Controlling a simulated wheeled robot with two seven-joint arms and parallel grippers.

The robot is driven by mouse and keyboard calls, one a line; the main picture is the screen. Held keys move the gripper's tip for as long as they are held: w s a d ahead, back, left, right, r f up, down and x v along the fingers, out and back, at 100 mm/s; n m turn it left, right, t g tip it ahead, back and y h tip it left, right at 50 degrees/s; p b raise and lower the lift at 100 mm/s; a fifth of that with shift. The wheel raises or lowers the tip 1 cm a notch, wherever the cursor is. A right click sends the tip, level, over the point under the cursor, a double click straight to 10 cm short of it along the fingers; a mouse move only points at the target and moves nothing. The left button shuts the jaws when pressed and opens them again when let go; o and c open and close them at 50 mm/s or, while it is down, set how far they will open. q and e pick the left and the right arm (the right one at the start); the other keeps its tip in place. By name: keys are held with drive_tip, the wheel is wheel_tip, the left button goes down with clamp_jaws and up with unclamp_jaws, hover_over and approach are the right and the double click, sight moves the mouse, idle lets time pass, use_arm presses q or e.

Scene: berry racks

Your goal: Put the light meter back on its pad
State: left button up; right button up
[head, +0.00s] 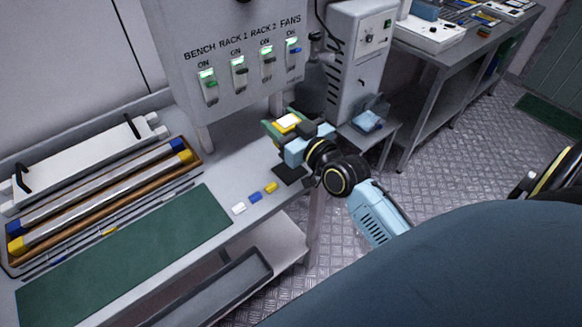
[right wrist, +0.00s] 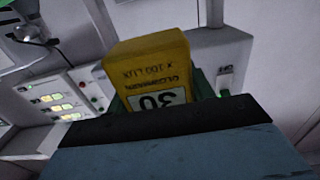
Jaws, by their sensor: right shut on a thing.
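The light meter (head: 287,121) is a yellow block with a pale face in the head view. My right gripper (head: 288,131) is shut on it and holds it above the bench. In the right wrist view the yellow meter (right wrist: 155,65) shows upside-down print, "30" and "x 100 LUX", beyond the dark edge of my gripper. Green parts show beside the meter in both views. A black square pad (head: 289,174) lies on the bench below the gripper, near its right end, partly hidden by the gripper. No meter rests on its visible part. My left gripper is not in view.
A switch panel (head: 225,60) with lit switches stands behind the bench. White, blue and yellow small blocks (head: 255,197) lie left of the pad. A green mat (head: 125,255) and a wooden tray (head: 198,160) with long bars lie farther left. A grey cabinet (head: 345,90) stands behind my right gripper.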

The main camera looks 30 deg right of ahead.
drive_tip(key=f, duration=0.2)
drive_tip(key=f+b, duration=0.1)
drive_tip(key=f, duration=0.3)
drive_tip(key=shift+w+d+f+b, duration=0.15)
drive_tip(key=shift+d+b, duration=0.1)
drive_tip(key=shift+b, duration=0.15)
wheel_tip(320, 180, down, 3)
drive_tip(key=shift+b, duration=0.6)
drive_tip(key=shift+f, duration=0.4)
drive_tip(key=shift+r, duration=0.1)
drive_tip(key=o, duration=1.1)
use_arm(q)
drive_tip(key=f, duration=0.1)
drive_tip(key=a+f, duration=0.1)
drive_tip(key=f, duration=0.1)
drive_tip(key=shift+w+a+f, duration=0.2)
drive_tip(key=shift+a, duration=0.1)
use_arm(e)
drive_tip(key=shift+o, duration=0.2)
